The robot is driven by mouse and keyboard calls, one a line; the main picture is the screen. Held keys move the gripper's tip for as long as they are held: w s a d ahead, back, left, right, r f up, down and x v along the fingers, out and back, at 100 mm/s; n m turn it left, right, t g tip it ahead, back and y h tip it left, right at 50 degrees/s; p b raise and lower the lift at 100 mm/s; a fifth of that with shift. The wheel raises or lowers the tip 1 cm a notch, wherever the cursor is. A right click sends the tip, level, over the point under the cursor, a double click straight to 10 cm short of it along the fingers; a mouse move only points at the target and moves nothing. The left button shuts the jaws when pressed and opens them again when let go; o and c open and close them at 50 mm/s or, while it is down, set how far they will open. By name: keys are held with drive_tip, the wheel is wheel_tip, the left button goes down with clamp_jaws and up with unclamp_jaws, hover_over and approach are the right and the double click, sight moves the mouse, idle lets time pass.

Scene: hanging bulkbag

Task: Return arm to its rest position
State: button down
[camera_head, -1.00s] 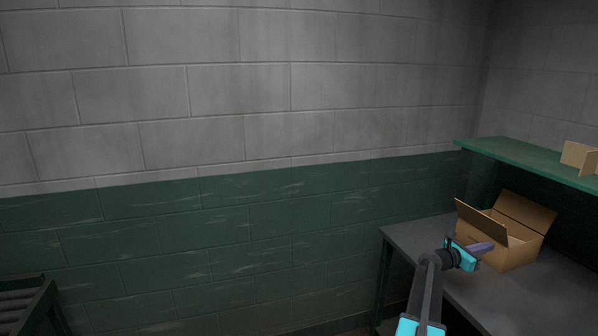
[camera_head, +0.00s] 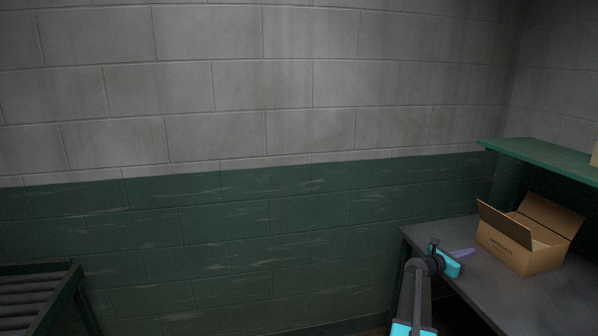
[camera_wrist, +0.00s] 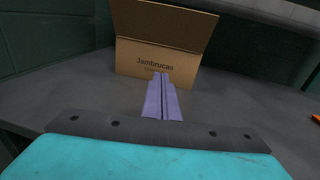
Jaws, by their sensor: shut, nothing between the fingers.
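My gripper (camera_head: 462,253) is at the lower right of the head view, over the left part of a dark grey table (camera_head: 540,310). Its purple fingers (camera_wrist: 163,98) lie side by side in the wrist view, shut with nothing between them. An open cardboard box (camera_head: 520,250) stands on the table just beyond and to the right of the fingers. In the wrist view the box (camera_wrist: 160,62) carries printed lettering, "Jambrucas", and faces the fingertips. The fingers appear apart from the box, with table surface between.
A green shelf (camera_head: 550,158) is fixed above the table at the right, with the edge of a cardboard item on it. A roller rack (camera_head: 40,290) stands at the lower left. A small orange thing (camera_wrist: 315,114) shows at the wrist view's right edge. The wall ahead is bare.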

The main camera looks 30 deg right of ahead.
drive_tip(key=w+a+f+n+t+y+b, duration=0.2)
drive_tip(key=w+a+f+n+t+b, duration=0.15)
drive_tip(key=w+a+f, duration=1.4)
drive_tip(key=w+a+f+t+y+b, duration=0.1)
drive_tip(key=a+f+y, duration=0.1)
drive_tip(key=a+f, duration=0.95)
drive_tip(key=w+a+f+t+y+b, duration=0.1)
drive_tip(key=w+a+f+y, duration=0.1)
drive_tip(key=a+f, duration=1)
drive_tip(key=s+a+f+m+g+y+b, duration=0.15)
drive_tip(key=s+a+f, duration=0.3)
drive_tip(key=a, duration=0.45)
drive_tip(key=s+a+f+m+g+y, duration=0.1)
drive_tip(key=s+a+f+m+y, duration=0.25)
drive_tip(key=a, duration=0.55)
drive_tip(key=s+a+f+m+g+b, duration=0.1)
drive_tip(key=s+a+f, duration=0.4)
drive_tip(key=s+a, duration=0.3)
drive_tip(key=s+a+m+g+y, duration=0.3)
drive_tip(key=s+a+m+y, duration=0.3)
drive_tip(key=s+a+m, duration=0.7)
drive_tip(key=s+a, duration=0.2)
drive_tip(key=a, duration=0.2)
drive_tip(key=shift+s+a+f+g, duration=0.15)
drive_tip(key=shift+s+f+g, duration=0.1)
drive_tip(key=shift+g, duration=0.15)
